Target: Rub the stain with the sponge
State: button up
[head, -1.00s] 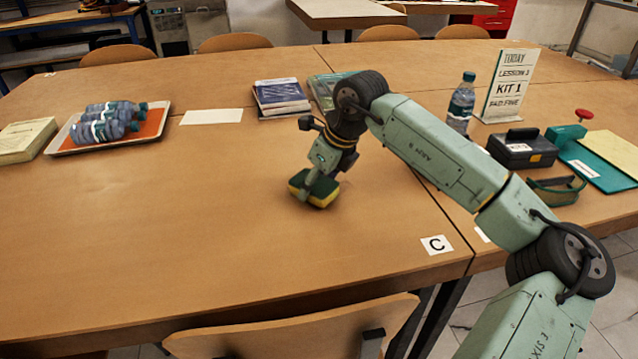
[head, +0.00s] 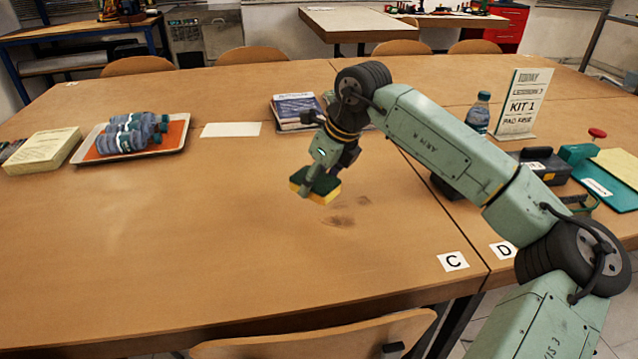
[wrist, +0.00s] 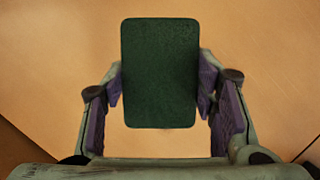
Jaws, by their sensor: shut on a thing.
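My gripper (head: 322,166) is shut on the sponge (head: 318,193), which has a dark green top and a yellow lower side. In the wrist view the sponge's green face (wrist: 160,72) sits between the two fingers of my gripper (wrist: 160,88). In the head view the sponge appears tilted and seems to be above the table; the exact gap cannot be told. The stain (head: 340,221) shows as faint dark brown patches on the wooden table, below and right of the sponge in the picture. Part of it may be hidden behind the sponge.
The table (head: 200,240) is clear to the left and front. A tray (head: 88,158) with blue bottles stands at the left, beside a pale book (head: 42,149). A white card (head: 231,129) and books (head: 295,108) lie behind. A bottle (head: 479,113), sign (head: 523,103) and dark box (head: 543,163) stand right.

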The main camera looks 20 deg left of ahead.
jog(key=shift+r+p, duration=0.5)
jog(key=shift+r, duration=0.75)
